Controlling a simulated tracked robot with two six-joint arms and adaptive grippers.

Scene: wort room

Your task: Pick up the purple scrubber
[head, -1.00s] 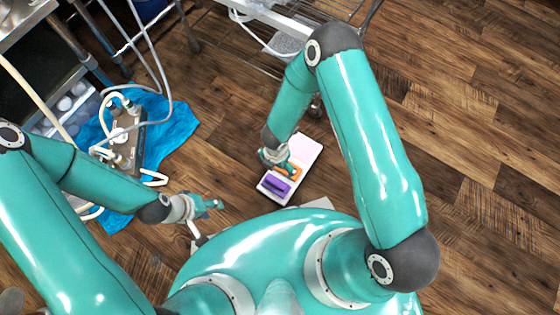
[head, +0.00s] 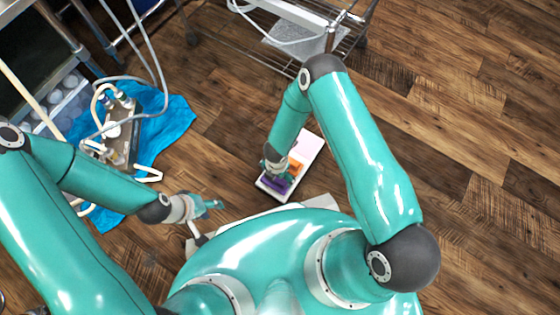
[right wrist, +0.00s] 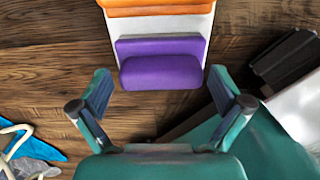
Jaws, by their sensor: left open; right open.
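The purple scrubber (right wrist: 160,70) lies on a white tray (head: 307,150), at its near end; in the head view the scrubber (head: 273,183) is partly covered by my right gripper (head: 278,176). In the right wrist view my right gripper (right wrist: 162,95) is open, with its fingers spread to either side of the scrubber's near edge. The scrubber is not held, and I cannot tell how high the fingers are above it. My left gripper (head: 213,205) is open and empty, to the left of the tray.
An orange item (head: 296,168) lies on the tray just beyond the scrubber. A blue cloth (head: 170,125) with a pump-like device (head: 122,135) and hoses is on the floor at left. A wire rack (head: 325,35) stands at the back. The wooden floor at right is clear.

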